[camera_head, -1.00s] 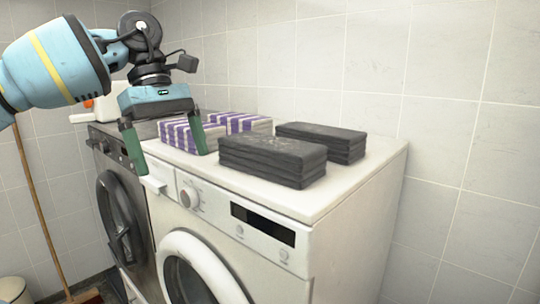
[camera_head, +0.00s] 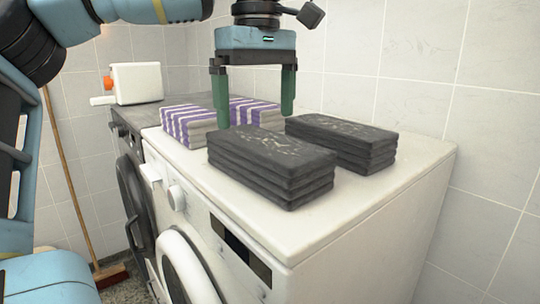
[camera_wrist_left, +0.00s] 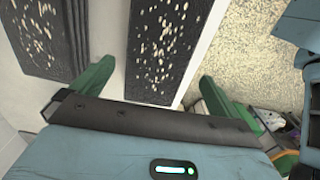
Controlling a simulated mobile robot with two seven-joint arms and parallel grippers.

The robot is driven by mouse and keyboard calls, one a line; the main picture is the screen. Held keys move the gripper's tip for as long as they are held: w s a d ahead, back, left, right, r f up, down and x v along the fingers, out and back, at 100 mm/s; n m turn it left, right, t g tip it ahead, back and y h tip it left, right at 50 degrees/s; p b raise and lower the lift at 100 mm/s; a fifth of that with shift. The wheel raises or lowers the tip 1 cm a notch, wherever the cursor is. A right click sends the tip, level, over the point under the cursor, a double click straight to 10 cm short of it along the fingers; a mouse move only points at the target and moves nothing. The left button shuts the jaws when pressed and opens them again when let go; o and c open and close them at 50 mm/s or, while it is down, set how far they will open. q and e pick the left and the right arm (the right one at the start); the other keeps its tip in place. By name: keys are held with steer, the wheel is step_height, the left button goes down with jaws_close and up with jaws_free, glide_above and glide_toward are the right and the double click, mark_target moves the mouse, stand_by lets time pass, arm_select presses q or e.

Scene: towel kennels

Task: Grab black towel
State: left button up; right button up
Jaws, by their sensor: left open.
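Two stacks of folded black towels lie on the white washing machine. The near black stack (camera_head: 272,165) is at the front and the far black stack (camera_head: 342,142) is behind it to the right. My left gripper (camera_head: 254,108) is open and empty, fingers pointing down, above the rear of the near stack. In the left wrist view, the open green fingers (camera_wrist_left: 152,85) lie on either side of the lower end of one black stack (camera_wrist_left: 160,45). The other black stack (camera_wrist_left: 43,35) is to the left, outside the fingers. My right gripper is not in view.
Two purple-and-white striped towel stacks (camera_head: 188,124) lie behind, to the left. The white washing machine top (camera_head: 300,222) has free room at the front right. A dark machine (camera_head: 126,140) stands beside it. A broom (camera_head: 68,175) leans on the wall.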

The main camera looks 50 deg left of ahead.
mark_target(260, 139)
arm_select(q)
steer(key=shift+s+f, duration=0.1)
steer(key=shift+f, duration=0.8)
steer(key=shift+w+d+f, duration=0.1)
steer(key=shift+f, duration=1.4)
steer(key=shift+w+f, duration=0.1)
steer(key=shift+f, duration=1.4)
steer(key=c, duration=0.9)
